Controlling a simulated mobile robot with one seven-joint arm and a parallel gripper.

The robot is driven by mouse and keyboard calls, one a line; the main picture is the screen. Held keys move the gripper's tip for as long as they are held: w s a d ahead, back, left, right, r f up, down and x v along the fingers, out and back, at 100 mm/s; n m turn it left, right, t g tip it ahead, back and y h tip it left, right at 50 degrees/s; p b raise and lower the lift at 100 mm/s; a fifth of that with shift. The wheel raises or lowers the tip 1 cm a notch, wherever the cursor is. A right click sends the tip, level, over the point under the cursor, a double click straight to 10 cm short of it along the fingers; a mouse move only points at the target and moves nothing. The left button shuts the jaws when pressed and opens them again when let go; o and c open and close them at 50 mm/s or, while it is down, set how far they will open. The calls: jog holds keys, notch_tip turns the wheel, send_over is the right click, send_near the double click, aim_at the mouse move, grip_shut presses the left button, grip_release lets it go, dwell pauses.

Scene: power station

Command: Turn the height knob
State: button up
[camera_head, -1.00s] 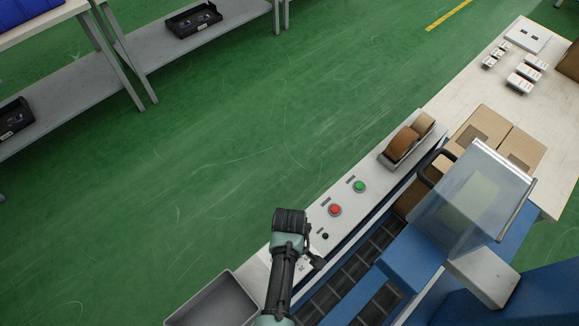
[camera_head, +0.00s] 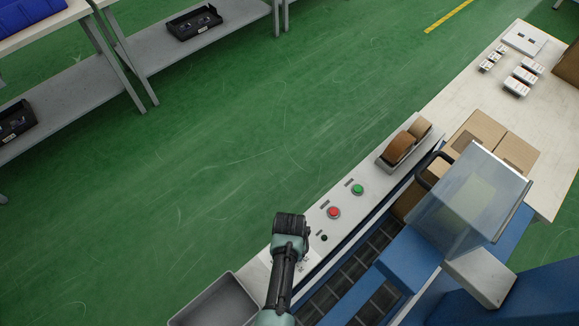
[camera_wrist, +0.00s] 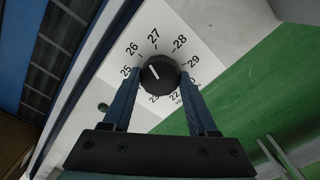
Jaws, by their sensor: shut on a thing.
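The height knob (camera_wrist: 160,74) is a round black knob with a white pointer line, in the middle of the wrist view. It sits on a white dial plate (camera_wrist: 190,38) printed with numbers in the twenties. The pointer slants up and left, toward the 26–27 side. My gripper (camera_wrist: 161,80) has one finger on each side of the knob and is shut on it. In the head view my arm's end (camera_head: 290,235) is over the near end of the white control panel (camera_head: 318,228) and hides the knob.
A red button (camera_head: 334,213), a green button (camera_head: 358,189) and a small black knob (camera_head: 324,238) are beside my wrist on the panel. A grey bin (camera_head: 215,302) stands at the near end. Tape rolls (camera_head: 400,147) lie farther along. Green floor is open to the left.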

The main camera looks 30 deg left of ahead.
jog(key=m, duration=0.6)
jog(key=shift+p, duration=0.3)
jog(key=m, duration=0.5)
jog(key=shift+m, duration=0.5)
jog(key=o, duration=1.4)
notch_tip(320, 180, up, 13)
jog(key=p, duration=0.3)
jog(key=shift+p, duration=0.3)
